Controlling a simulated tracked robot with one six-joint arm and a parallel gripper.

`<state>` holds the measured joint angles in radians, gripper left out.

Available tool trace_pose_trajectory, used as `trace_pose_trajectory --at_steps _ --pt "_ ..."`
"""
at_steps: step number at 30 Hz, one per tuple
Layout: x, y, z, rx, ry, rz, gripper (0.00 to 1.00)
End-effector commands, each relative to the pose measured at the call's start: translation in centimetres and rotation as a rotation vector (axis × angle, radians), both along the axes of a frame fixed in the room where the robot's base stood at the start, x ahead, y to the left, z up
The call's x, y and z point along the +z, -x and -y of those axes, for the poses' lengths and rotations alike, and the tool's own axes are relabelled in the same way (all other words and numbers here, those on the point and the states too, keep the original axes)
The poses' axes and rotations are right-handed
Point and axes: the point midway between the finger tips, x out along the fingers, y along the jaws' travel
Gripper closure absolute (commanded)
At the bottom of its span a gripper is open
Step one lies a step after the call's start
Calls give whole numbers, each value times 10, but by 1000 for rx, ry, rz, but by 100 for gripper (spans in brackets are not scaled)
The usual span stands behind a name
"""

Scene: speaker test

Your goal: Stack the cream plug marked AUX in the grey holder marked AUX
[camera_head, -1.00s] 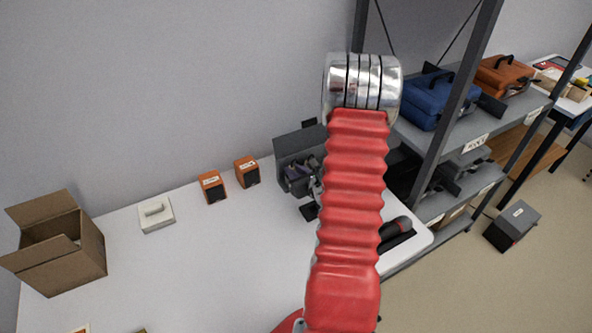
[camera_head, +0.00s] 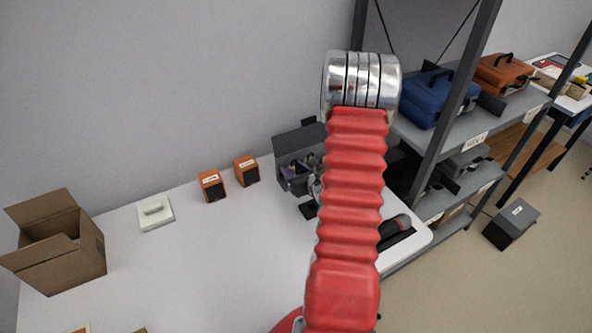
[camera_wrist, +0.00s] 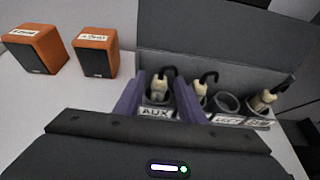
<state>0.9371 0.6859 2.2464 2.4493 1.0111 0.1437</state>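In the wrist view, a cream plug (camera_wrist: 158,90) with a black hooked cable stands upright in the grey holder marked AUX (camera_wrist: 154,112). I cannot read any mark on the plug itself. My gripper (camera_wrist: 159,78) is open, with one purple finger on each side of this plug and visible gaps between. The holder is the leftmost of a row in a dark grey case (camera_wrist: 215,45). In the head view, the case (camera_head: 296,142) stands at the right end of the white table, and my arm hides part of it.
More cream plugs (camera_wrist: 200,92) (camera_wrist: 262,99) stand in neighbouring holders, and one holder (camera_wrist: 227,101) is empty. Two orange speakers (camera_head: 211,186) (camera_head: 246,171) stand left of the case. A cardboard box (camera_head: 75,262) and a white block (camera_head: 155,212) are farther left. A shelf rack (camera_head: 462,100) rises at right.

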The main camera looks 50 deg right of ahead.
Motion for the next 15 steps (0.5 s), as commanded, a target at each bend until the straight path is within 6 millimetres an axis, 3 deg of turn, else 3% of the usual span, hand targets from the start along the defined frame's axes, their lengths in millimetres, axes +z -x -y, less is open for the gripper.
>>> trace_pose_trajectory --at_steps 15 --pt "33 70 -21 -4 1 1 64"
